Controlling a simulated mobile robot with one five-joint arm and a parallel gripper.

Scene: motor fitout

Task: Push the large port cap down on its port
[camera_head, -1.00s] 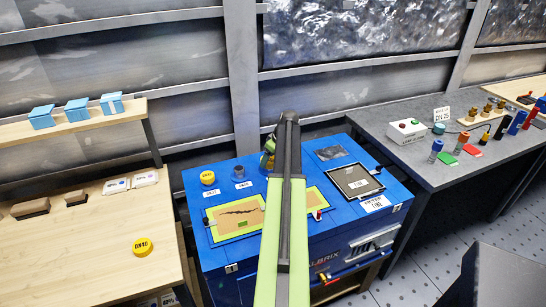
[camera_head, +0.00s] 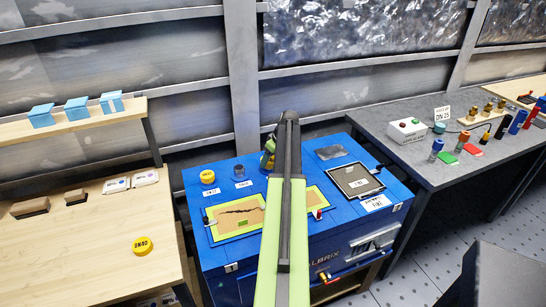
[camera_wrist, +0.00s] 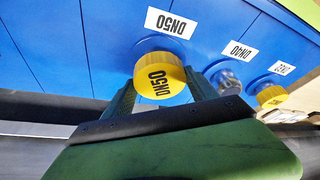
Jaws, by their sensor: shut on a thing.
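The large yellow port cap marked DN50 (camera_wrist: 160,76) is between the fingers of my gripper (camera_wrist: 164,90) in the wrist view. My gripper is shut on it. A round blue-grey port collar shows just behind the cap, by the DN50 label (camera_wrist: 171,22). The cap sits on or right at this port; I cannot tell how far down it is. In the head view my arm hides most of this spot; my gripper (camera_head: 268,160) shows only in part there.
On the blue chest (camera_head: 225,255), an uncapped DN40 port (camera_head: 240,172) and a smaller yellow-capped port (camera_head: 207,177) stand left of my arm. A loose yellow DN40 cap (camera_head: 142,246) lies on the wooden table at left. A grey bench (camera_head: 440,170) stands at right.

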